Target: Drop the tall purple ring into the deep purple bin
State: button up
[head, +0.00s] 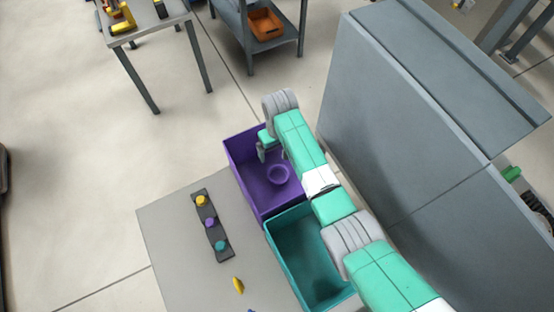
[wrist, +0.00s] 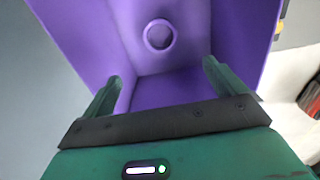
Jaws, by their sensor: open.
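The purple ring (head: 278,174) lies on the floor of the deep purple bin (head: 236,165). In the wrist view the ring (wrist: 159,34) is near the top, inside the bin (wrist: 195,88), beyond my fingertips and apart from them. My gripper (head: 262,150) is over the back part of the bin, pointing down. In the wrist view its two green fingers (wrist: 163,72) are spread with nothing between them. My arm covers part of the bin's right side in the head view.
A teal bin (head: 285,262) stands next to the purple one, partly under my arm. A dark strip with yellow, purple and teal knobs (head: 211,223) and a yellow piece (head: 238,284) are on the grey table (head: 170,235). A tall grey cabinet (head: 390,120) is close on the right.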

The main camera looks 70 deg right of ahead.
notch_tip(320, 180, up, 8)
jog(key=shift+f, duration=0.15)
dwell(0.6)
